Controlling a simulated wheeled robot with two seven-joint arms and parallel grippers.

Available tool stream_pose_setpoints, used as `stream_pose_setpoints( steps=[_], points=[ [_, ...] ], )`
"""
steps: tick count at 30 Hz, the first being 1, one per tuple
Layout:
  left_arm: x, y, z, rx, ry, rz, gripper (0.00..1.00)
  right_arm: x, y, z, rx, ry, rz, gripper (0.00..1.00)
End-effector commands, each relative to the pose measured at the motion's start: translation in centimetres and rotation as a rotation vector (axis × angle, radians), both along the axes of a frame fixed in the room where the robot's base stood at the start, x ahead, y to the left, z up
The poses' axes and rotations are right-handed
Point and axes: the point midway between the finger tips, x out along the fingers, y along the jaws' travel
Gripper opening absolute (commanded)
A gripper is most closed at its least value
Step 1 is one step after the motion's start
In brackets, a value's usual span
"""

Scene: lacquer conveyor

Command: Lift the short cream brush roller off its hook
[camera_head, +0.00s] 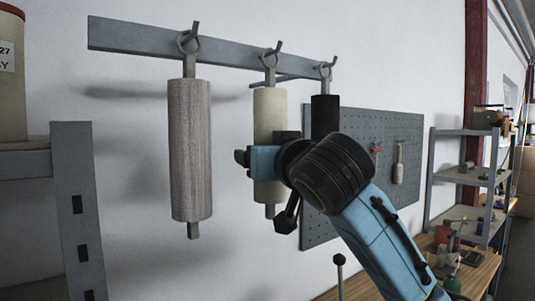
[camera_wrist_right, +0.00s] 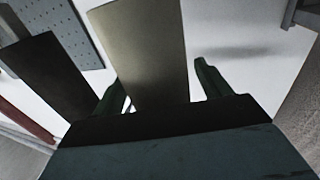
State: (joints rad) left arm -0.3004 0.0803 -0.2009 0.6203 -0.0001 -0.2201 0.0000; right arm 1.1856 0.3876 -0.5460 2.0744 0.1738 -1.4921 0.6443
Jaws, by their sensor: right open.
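The short cream brush roller (camera_head: 269,105) hangs upright by its ring on the middle hook of a grey wall rail. My right gripper (camera_head: 263,160) is in front of its lower half and hides part of it. In the right wrist view the cream roller (camera_wrist_right: 145,55) stands between the two green fingers of my right gripper (camera_wrist_right: 157,85). The fingers are open, with a gap visible on the right side; contact on the left side cannot be told. My left gripper is not in view.
A longer grey-brown roller (camera_head: 190,150) hangs to the left and a black roller (camera_head: 325,115) close on the right. The rail (camera_head: 130,37) runs above. A pegboard (camera_head: 405,130) is behind on the right, shelves (camera_head: 75,155) at the left.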

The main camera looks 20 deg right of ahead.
Motion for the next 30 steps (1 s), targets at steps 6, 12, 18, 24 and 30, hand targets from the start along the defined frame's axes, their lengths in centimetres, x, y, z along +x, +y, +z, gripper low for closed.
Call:
stream_pose_setpoints(
  steps=[6, 12, 18, 24, 30],
  points=[
    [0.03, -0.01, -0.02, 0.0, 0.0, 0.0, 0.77, -0.03, -0.01, -0.01, 0.0, 0.0, 0.0, 0.63],
    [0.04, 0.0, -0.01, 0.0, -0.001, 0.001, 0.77, -0.04, -0.01, 0.01, 0.0, 0.0, 0.0, 0.37],
    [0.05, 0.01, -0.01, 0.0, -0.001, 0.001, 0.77, -0.05, -0.01, 0.02, 0.0, 0.0, 0.0, 0.42],
    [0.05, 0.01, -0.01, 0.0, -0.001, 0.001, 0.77, -0.08, -0.03, 0.12, 0.001, -0.003, 0.0, 0.23],
    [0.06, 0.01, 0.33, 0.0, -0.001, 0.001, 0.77, -0.08, -0.03, 0.48, 0.001, -0.003, 0.0, 0.23]
  ],
)
